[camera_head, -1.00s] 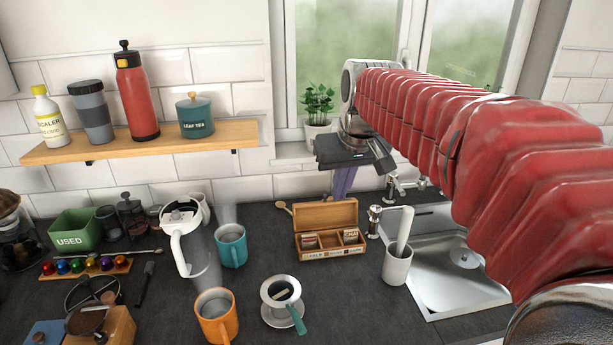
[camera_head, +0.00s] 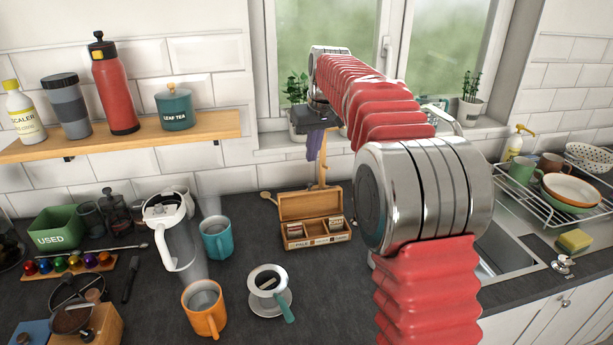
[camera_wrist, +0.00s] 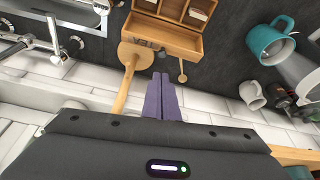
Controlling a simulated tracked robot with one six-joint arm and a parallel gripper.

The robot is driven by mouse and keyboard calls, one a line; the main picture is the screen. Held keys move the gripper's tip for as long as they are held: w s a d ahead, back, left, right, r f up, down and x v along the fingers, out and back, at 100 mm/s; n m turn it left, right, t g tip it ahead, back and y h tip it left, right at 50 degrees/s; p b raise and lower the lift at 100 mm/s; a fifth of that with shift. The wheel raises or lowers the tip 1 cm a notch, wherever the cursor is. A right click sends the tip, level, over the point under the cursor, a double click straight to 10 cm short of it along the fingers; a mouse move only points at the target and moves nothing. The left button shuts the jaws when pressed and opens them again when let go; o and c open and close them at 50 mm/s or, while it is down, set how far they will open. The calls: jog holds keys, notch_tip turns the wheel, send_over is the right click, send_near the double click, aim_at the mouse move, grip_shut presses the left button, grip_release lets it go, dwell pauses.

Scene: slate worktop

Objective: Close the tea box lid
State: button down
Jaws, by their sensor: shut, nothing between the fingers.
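The wooden tea box (camera_head: 318,239) stands on the dark worktop near the back wall, its front compartments uncovered and holding some packets. Its lid (camera_head: 309,204) stands open, raised at the back edge. In the wrist view the box's compartments (camera_wrist: 184,11) show at the top, with the lid (camera_wrist: 165,38) on their near side. My gripper (camera_head: 311,160) has purple fingers, shut and empty, pointing down above and behind the lid. In the wrist view the shut fingertips (camera_wrist: 161,76) lie just below the lid in the picture, apparently apart from it.
A wooden paddle (camera_wrist: 135,55) stands close beside my fingers, behind the box. A small wooden spoon (camera_head: 267,197) lies left of the box. A teal mug (camera_head: 216,238) and white kettle (camera_head: 170,230) stand farther left. The sink (camera_head: 505,250) is at right, partly hidden by my arm.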

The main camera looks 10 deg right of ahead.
send_over(310, 200)
jog(key=w, duration=0.2)
notch_tip(310, 200, down, 10)
jog(key=shift+a+r, duration=0.15)
jog(key=shift+r, duration=0.1)
dwell(0.3)
dwell(0.4)
jog(key=shift+s+r, duration=0.1)
jog(key=shift+s, duration=0.1)
